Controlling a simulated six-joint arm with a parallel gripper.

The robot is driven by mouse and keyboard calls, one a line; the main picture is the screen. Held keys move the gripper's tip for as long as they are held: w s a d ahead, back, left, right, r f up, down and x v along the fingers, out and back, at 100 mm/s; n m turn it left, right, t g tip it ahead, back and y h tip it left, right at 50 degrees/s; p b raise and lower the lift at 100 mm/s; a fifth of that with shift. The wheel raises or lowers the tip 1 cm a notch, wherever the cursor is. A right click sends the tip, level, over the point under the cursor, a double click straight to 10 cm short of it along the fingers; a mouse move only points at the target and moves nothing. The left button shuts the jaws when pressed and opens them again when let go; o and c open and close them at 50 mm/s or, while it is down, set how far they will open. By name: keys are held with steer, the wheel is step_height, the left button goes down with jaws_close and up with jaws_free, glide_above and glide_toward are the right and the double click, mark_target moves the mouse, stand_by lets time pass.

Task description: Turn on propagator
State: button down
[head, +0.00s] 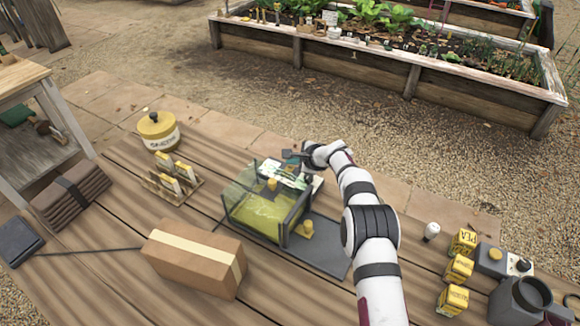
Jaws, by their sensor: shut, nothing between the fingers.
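The propagator (248,213) is a clear-walled box with yellow-green contents, standing on the table at the centre of the head view. A yellow knob (272,184) sits on its top. Another yellow knob (307,229) stands low at its right side, by a dark flat mat (325,246). My gripper (288,155) is at the far side of the propagator, beyond its back edge, shut and empty. The fingertips are small and partly lost against dark parts there. I cannot tell whether they touch anything, nor read any switch state.
A cardboard box (195,258) stands front left of the propagator. A rack of yellow labels (172,182) and a yellow-lidded tin (158,131) are at back left. At right are a white bulb (432,232), yellow packets (458,268) and a grey unit (491,262) with knobs.

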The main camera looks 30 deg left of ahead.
steer(key=shift+f, duration=0.1)
stand_by(0.3)
steer(key=shift+w+f, duration=0.1)
steer(key=shift+f, duration=0.25)
steer(key=shift+f, duration=0.3)
stand_by(0.4)
stand_by(0.4)
steer(key=shift+r, duration=0.75)
steer(key=shift+r, duration=0.1)
steer(key=shift+s+r, duration=0.25)
steer(key=shift+r, duration=0.95)
steer(key=shift+s+r, duration=0.2)
steer(key=shift+r, duration=1)
